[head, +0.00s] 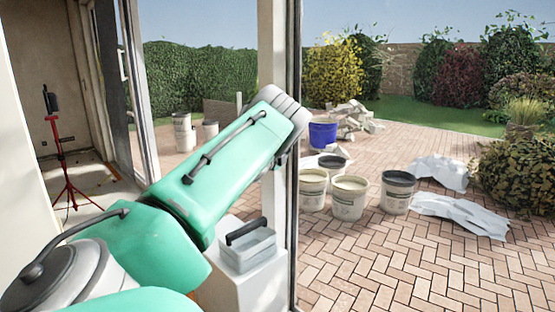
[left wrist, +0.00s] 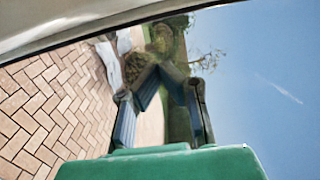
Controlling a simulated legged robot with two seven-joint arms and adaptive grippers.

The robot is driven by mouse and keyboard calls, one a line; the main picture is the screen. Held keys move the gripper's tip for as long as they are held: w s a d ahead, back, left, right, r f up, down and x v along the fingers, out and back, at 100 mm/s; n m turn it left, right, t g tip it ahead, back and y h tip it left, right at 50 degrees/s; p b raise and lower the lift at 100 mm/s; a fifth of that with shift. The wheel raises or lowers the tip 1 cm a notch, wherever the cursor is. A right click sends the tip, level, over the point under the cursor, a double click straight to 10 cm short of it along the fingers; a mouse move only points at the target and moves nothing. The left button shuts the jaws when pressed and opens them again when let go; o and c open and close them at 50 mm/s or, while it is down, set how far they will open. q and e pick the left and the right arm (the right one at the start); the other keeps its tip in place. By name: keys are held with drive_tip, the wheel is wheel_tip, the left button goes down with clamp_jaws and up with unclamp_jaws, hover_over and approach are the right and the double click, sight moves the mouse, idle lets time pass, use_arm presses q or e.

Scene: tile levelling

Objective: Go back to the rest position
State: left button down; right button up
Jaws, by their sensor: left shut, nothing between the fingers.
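My left arm comes in from the left in the head view, raised and reaching up toward the window frame. Its green forearm ends in a grey segment; the fingers are not clearly visible there. In the left wrist view, my left gripper (left wrist: 160,74) shows as dark fingers beyond the green wrist housing. The fingers come together at their tips, with nothing held between them. Brick paving and sky lie behind them. My right gripper is in neither view.
A light box with a black handle (head: 250,250) sits on a white pedestal (head: 240,288) below the forearm. A window post (head: 292,200) stands close to the arm's end. A red tripod (head: 66,180) stands at left. Several buckets (head: 350,200) and white sheets (head: 440,172) lie on the patio outside.

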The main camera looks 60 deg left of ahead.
use_arm(q)
drive_tip(key=shift+s+f, duration=1.05)
drive_tip(key=shift+s, duration=2)
drive_tip(key=s+d+f+n+g+h+b, duration=0.1)
drive_tip(key=s+d+f+n+g+h, duration=0.2)
drive_tip(key=d+f, duration=1.15)
drive_tip(key=s+d+f+n+g+h, duration=0.1)
drive_tip(key=s+d+f+n+g, duration=0.4)
drive_tip(key=d+f, duration=0.9)
drive_tip(key=s+d+f+n+g+h, duration=0.2)
drive_tip(key=s+d+f+g, duration=0.1)
drive_tip(key=s+d, duration=0.8)
drive_tip(key=s+d+f+n+g+h+b, duration=0.1)
drive_tip(key=s+d+f+g, duration=0.3)
drive_tip(key=s+d, duration=0.7)
drive_tip(key=d+n+h, duration=0.1)
drive_tip(key=d, duration=0.2)
drive_tip(key=shift+d, duration=0.4)
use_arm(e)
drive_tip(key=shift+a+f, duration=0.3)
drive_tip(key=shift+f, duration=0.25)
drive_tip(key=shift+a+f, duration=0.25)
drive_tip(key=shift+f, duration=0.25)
